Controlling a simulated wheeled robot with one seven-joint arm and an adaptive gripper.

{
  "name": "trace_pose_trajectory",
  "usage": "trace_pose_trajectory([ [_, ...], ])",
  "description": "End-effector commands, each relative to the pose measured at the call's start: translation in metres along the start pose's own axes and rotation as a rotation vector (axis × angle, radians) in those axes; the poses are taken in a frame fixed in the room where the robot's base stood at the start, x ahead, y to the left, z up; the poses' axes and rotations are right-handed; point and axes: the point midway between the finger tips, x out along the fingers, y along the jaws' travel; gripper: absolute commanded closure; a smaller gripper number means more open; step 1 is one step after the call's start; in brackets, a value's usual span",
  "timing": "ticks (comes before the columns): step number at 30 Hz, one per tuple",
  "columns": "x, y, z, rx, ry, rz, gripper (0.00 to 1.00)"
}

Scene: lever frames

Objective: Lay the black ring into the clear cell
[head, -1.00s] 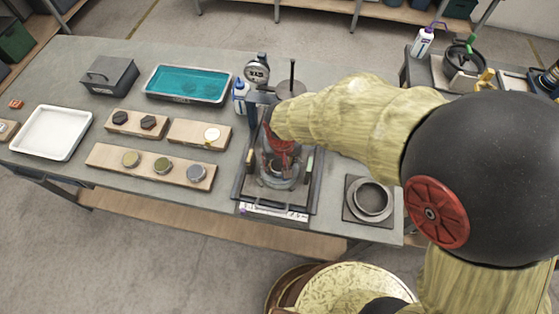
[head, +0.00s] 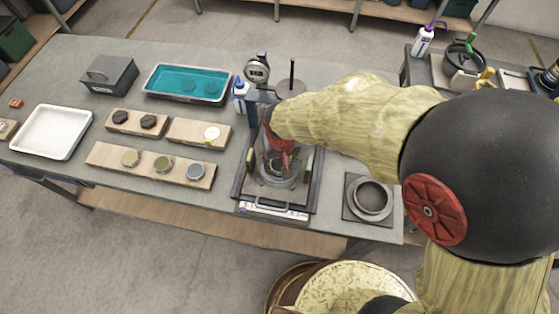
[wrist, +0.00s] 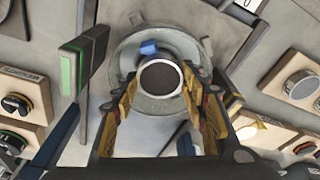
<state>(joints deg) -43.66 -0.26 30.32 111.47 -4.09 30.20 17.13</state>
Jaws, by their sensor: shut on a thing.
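My gripper (head: 284,158) reaches down over the clear cell (head: 264,174), which stands on a dark-framed tray in the middle of the bench. In the wrist view my gripper (wrist: 162,92) has its two yellow-padded fingers on either side of a round piece with a dark face and a pale rim (wrist: 160,77). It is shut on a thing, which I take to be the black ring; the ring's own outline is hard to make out. A wide grey round base (wrist: 128,62) lies below. My arm and fingers hide much of the cell, so I cannot tell the ring's height in it.
A dial gauge (head: 257,70) on a post stands close behind the cell. A teal tray (head: 187,84), a wooden block with several discs (head: 120,165) and a white tray (head: 50,132) are to the left. A square plate with a round cup (head: 368,199) is to the right.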

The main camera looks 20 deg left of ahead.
Motion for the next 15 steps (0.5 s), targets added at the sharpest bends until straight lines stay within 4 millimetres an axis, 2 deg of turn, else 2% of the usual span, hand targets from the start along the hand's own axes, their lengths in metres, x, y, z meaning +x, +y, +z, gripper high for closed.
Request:
trace_pose_trajectory([
  [8,0.0011,-0.0001,-0.0002,0.0,0.001,0.0,0.87],
  [9,0.0011,-0.0001,-0.0002,0.0,0.001,0.0,0.55],
  [15,0.0012,-0.0001,-0.0001,0.0,0.001,0.0,0.44],
])
